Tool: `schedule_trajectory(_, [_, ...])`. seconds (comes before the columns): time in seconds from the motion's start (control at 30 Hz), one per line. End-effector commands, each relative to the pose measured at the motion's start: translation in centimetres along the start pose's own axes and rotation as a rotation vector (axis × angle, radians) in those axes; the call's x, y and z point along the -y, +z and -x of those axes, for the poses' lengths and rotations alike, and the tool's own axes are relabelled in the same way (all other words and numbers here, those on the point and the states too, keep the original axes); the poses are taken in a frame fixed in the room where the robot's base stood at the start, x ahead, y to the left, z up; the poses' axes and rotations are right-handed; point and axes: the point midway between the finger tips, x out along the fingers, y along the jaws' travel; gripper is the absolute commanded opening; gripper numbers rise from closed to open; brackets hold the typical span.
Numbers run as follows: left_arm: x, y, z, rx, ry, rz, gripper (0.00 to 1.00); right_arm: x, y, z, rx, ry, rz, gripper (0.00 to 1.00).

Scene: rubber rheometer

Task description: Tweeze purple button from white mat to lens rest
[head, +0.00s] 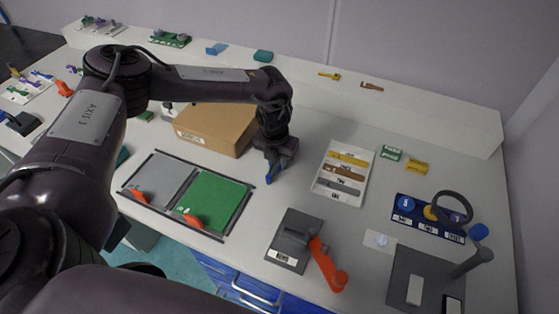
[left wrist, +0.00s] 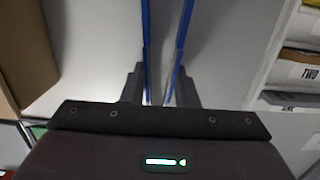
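My left gripper (head: 277,152) is above the table, between the cardboard box and the labelled white tray. A blue two-pronged tool, seemingly the tweezers (head: 270,175), points down from it. In the left wrist view the two blue prongs (left wrist: 147,40) run out apart from between the dark fingers (left wrist: 158,92), with nothing seen between them. A small white mat (head: 370,244) at right carries a pale round item. A purple spot (head: 458,217) shows on the blue tray, by the magnifier ring. I cannot tell which thing is the lens rest. My right gripper is out of view.
The blue tray (head: 400,222) and dark grey base (head: 402,265) with a magnifier (head: 453,207) stand at right. A grey block with a red-orange lever (head: 327,266) is at the front. Grey and green panels (head: 212,203) lie left. Bare table surrounds the tool tip.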

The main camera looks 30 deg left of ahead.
Motion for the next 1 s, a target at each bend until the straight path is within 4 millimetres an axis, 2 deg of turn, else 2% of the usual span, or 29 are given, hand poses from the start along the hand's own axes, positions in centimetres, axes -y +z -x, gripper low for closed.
schedule_trajectory(0.13, [0.0, 0.2, 1.4, 0.001, -0.001, 0.000, 0.24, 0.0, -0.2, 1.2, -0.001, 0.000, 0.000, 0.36])
schedule_trajectory(0.73, [0.0, 1.1, 10.5, 0.000, 0.000, 0.001, 0.24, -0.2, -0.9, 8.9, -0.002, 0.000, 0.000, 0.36])
schedule_trajectory(0.87, [0.0, 1.2, 11.8, 0.000, 0.000, 0.001, 0.24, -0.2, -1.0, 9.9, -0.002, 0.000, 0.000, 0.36])
schedule_trajectory(1.0, [0.0, 1.2, 12.1, 0.000, 0.000, 0.000, 0.24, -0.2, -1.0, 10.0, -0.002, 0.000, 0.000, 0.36])
